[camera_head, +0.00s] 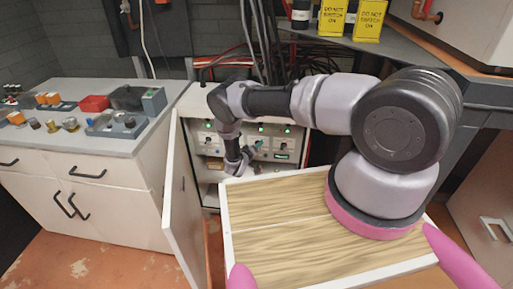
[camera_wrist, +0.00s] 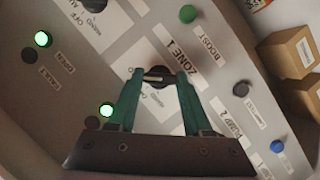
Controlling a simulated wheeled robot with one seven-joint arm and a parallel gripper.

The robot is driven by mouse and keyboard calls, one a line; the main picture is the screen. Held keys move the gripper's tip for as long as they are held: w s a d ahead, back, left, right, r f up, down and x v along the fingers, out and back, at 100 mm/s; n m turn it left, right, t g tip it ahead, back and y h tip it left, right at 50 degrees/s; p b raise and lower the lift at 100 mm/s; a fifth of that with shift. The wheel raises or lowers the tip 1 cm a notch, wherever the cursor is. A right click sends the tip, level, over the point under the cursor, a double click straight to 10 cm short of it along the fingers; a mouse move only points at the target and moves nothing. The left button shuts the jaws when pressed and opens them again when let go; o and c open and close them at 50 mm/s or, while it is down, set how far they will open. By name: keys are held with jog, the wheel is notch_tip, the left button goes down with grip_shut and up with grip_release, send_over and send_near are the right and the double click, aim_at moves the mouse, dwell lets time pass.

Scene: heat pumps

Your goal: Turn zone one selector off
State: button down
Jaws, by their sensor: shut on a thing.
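The zone one selector (camera_wrist: 160,82) is a dark round knob with a pale bar, beside the printed "ZONE 1" label (camera_wrist: 182,55). It sits between the two teal fingers of my gripper (camera_wrist: 158,76) in the wrist view, and the gripper is shut on it. A white position plate lies around it, its print partly hidden by the fingers. In the head view my gripper (camera_head: 238,166) reaches the front of the white control panel (camera_head: 208,138) inside the open cabinet; the selector is hidden there behind the arm.
A green lamp (camera_wrist: 106,110) glows beside the left finger, and another (camera_wrist: 41,39) farther left. A green button (camera_wrist: 188,13) and a blue button (camera_wrist: 277,146) are on the panel. The open cabinet door (camera_head: 184,205) stands left of my arm; a counter (camera_head: 75,135) is beyond it.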

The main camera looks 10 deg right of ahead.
jog(key=shift+a+f+n+t+h, duration=0.1)
jog(key=shift+n+t+h, duration=0.15)
jog(key=shift+n+h, duration=0.6)
jog(key=shift+d+f+n+t+h, duration=0.1)
jog(key=shift+n+t+h, duration=0.1)
jog(key=shift+n, duration=1.3)
jog(key=shift+a+f+n+t+h, duration=0.1)
jog(key=shift+n+t+h, duration=0.15)
jog(key=shift+n+h, duration=0.6)
jog(key=shift+n, duration=0.5)
jog(key=shift+c, duration=1.6)
grip_release()
jog(key=shift+r, duration=0.1)
jog(key=v, duration=1)
jog(key=shift+s+a, duration=0.2)
jog(key=shift+s, duration=0.15)
